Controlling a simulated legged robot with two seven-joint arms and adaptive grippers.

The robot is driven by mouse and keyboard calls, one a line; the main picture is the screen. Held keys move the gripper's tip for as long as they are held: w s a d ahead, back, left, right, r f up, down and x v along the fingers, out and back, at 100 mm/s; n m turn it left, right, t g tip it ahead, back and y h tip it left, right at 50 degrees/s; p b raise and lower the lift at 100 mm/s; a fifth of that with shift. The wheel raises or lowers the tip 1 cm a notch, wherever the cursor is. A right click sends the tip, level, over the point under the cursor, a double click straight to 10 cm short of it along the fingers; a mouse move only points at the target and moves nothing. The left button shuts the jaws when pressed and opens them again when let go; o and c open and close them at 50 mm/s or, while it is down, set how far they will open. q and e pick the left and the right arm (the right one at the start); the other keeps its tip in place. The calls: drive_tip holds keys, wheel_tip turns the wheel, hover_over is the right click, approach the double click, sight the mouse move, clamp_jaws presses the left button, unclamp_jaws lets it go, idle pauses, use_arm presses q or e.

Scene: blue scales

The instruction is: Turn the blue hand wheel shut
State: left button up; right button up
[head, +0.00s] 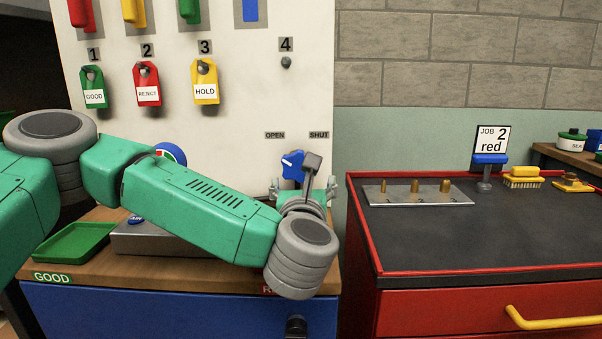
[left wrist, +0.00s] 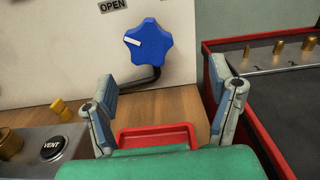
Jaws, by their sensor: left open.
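The blue hand wheel (head: 292,164) is mounted low on the white panel, between the OPEN label (head: 275,135) and the SHUT label (head: 319,135) above it. In the left wrist view the wheel (left wrist: 150,44) is a lobed knob whose white mark points left, on the side of the OPEN label (left wrist: 112,5). A dark bent pipe shows below it. My left gripper (head: 304,190) is in front of the panel, partly hiding the wheel's lower part in the head view. Its fingers (left wrist: 162,84) are spread wide and empty, with the wheel beyond them and apart. My right gripper is out of view.
A red tray (left wrist: 158,131) lies on the wooden bench below the fingers. A grey box with a VENT button (left wrist: 54,145) is at left. A green tray (head: 75,243) is further left. The red-edged cabinet (head: 465,270) stands close at right, holding a plate with brass pegs (head: 415,193).

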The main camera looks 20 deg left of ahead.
sight(295, 171)
use_arm(q)
drive_tip(key=w+a, duration=0.1)
drive_tip(key=w, duration=0.1)
drive_tip(key=w+a, duration=0.4)
drive_tip(key=shift+w+f+b, duration=0.3)
drive_tip(key=shift+w+b, duration=0.05)
drive_tip(key=shift+b, duration=0.05)
drive_tip(key=shift+w+d+r, duration=0.1)
drive_tip(key=shift+w+d, duration=0.2)
drive_tip(key=shift+w, duration=0.2)
drive_tip(key=shift+w+d, duration=0.25)
drive_tip(key=shift+w, duration=0.2)
drive_tip(key=shift+d+r, duration=0.1)
drive_tip(key=shift+d, duration=0.3)
drive_tip(key=shift+a, duration=0.45)
drive_tip(key=c, duration=0.4)
drive_tip(key=shift+w+a, duration=0.1)
drive_tip(key=shift+a, duration=0.25)
drive_tip(key=c, duration=0.8)
